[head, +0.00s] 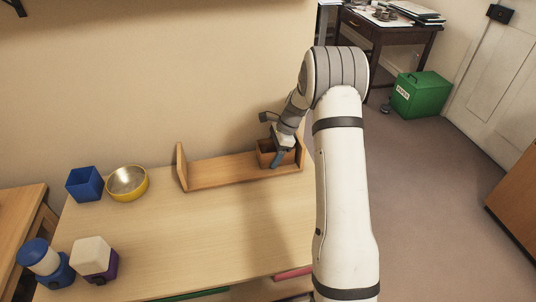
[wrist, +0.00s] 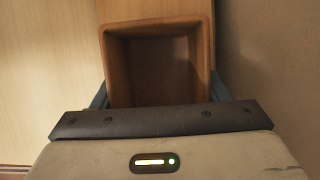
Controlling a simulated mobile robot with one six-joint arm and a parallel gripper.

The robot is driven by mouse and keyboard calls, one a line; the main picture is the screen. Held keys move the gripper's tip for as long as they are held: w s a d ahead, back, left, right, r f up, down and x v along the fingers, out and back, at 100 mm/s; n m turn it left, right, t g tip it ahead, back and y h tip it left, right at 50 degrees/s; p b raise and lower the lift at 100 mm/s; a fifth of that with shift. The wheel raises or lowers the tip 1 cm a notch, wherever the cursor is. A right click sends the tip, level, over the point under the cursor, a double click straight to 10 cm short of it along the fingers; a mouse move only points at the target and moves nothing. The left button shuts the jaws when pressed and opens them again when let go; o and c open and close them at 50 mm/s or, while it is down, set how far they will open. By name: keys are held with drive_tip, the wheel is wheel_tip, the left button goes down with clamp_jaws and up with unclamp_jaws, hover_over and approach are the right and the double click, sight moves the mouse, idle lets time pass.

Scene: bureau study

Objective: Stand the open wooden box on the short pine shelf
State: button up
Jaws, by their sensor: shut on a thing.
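The open wooden box (head: 265,148) is at the right end of the short pine shelf (head: 222,172), beside its right end board. It looks upright, with its open top facing up. In the wrist view the box (wrist: 158,65) fills the middle, its inside empty. My gripper (head: 276,160) is shut on the box, with a blue-grey finger showing on each side of it in the wrist view. Part of the box is hidden behind my gripper in the head view. I cannot tell whether its base touches the shelf board.
On the table (head: 190,235) stand a blue square container (head: 85,184), a yellow bowl (head: 127,184), a blue-and-white object (head: 45,262) and a white-and-purple object (head: 94,259). A wall runs behind the shelf. The table's middle is clear. A green bin (head: 420,95) stands on the floor beyond.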

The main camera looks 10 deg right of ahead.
drive_tip(key=shift+f, duration=0.15)
drive_tip(key=o, duration=1)
drive_tip(key=shift+o, duration=0.2)
